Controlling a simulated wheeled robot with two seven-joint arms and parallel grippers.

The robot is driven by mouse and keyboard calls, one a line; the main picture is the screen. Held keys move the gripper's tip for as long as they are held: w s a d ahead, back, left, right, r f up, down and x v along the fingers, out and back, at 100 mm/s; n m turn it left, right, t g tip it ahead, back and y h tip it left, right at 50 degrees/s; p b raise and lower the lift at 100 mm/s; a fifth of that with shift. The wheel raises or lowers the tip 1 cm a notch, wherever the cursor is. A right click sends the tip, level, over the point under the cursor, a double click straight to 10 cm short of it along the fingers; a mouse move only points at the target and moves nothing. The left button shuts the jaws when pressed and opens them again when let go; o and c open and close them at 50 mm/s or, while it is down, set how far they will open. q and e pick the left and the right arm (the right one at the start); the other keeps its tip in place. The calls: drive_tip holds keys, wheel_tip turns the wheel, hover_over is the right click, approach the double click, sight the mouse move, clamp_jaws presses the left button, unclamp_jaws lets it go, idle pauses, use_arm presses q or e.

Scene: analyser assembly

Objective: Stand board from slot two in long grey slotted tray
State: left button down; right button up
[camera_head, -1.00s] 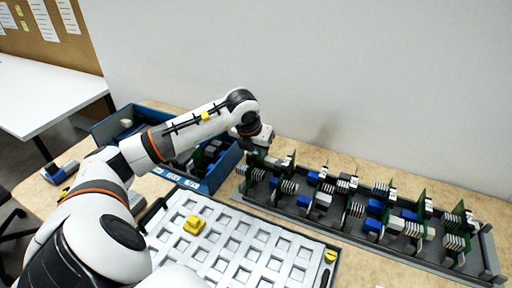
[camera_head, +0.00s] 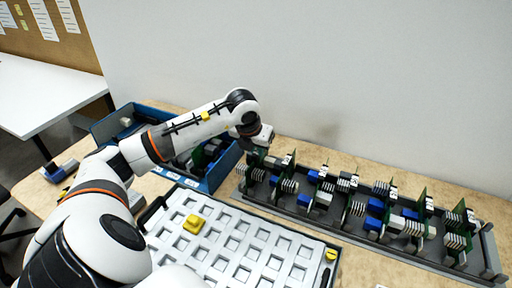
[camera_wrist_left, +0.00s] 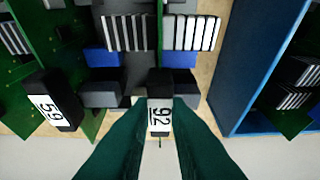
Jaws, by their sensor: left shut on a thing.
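My left gripper (camera_head: 258,148) is at the left end of the long grey slotted tray (camera_head: 345,229). In the left wrist view its green fingers (camera_wrist_left: 160,103) are shut on the black top grip, labelled 92, of a green board (camera_wrist_left: 159,38). That board is seen nearly edge-on, with white-ribbed and blue parts near it. Its lower edge is hidden, so I cannot tell how it is seated. Another board with a grip labelled 59 (camera_wrist_left: 54,100) stands to its left in that view. Several more boards stand upright along the tray. My right gripper is not in view.
A blue bin (camera_head: 222,172) holding boards is close to the tray's left end, and its wall (camera_wrist_left: 250,62) shows in the left wrist view. A wall (camera_head: 330,80) stands behind the table.

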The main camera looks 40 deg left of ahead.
use_arm(q)
drive_tip(key=shift+f, duration=0.15)
drive_tip(key=c, duration=1.2)
unclamp_jaws()
drive_tip(key=shift+o, duration=0.2)
drive_tip(key=shift+r, duration=0.25)
drive_tip(key=shift+r+p, duration=0.9)
drive_tip(key=shift+r, duration=0.85)
wheel_tip(320, 180, up, 7)
drive_tip(key=p, duration=0.4)
idle(0.5)
idle(0.3)
